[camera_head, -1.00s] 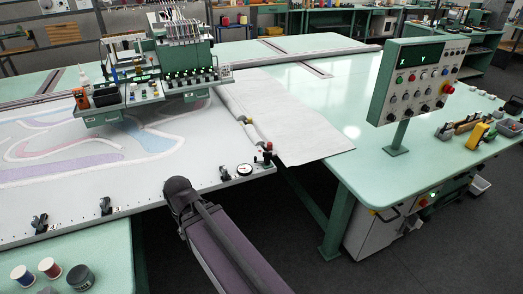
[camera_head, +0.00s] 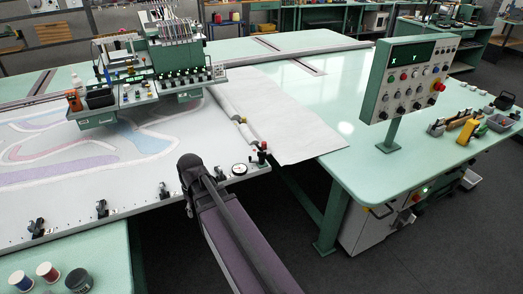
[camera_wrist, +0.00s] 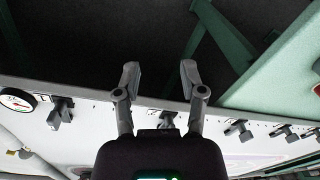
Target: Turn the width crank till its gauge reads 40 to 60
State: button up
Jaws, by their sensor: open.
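A round white dial gauge (camera_head: 239,169) sits on the front right corner of the pale frame in the head view. Its needle reading is too small to tell there. Right beside it stands a small red-knobbed part (camera_head: 263,147), which looks like the crank. The gauge also shows at the left edge of the wrist view (camera_wrist: 17,100), with a red needle; its numbers are not legible. My gripper (camera_wrist: 160,75) is open and empty, its two fingers apart over the frame's edge and dark floor. In the head view my arm hides the gripper.
Several black clamps (camera_head: 102,208) line the pale frame's front edge (camera_head: 140,196). A tufting head (camera_head: 180,70) stands above the cloth. A control panel (camera_head: 411,78) stands on the green table (camera_head: 350,165) at right. Thread spools (camera_head: 47,271) sit at front left.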

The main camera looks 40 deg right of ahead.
jog(key=w+d+r+n+t+y+p, duration=0.1)
jog(key=w+d+r+n+p, duration=0.1)
jog(key=d, duration=1.2)
jog(key=w+d+r+n+t+p, duration=0.1)
jog(key=w+d+r+n+p, duration=0.2)
jog(key=d, duration=1.1)
jog(key=w+d+r+n+t+y+p, duration=0.1)
jog(key=d+r, duration=0.4)
jog(key=d, duration=0.9)
jog(key=w+n+p, duration=0.1)
jog(key=w+p, duration=0.1)
jog(key=shift+r+n+y+p, duration=0.3)
jog(key=shift+r+p, duration=0.05)
jog(key=shift+p, duration=0.05)
jog(key=shift+w+f, duration=0.15)
jog(key=shift+f, duration=0.05)
jog(key=b+x, duration=1.2)
jog(key=x, duration=0.1)
jog(key=shift+f+b, duration=0.2)
jog(key=shift+b, duration=0.15)
grip_shut()
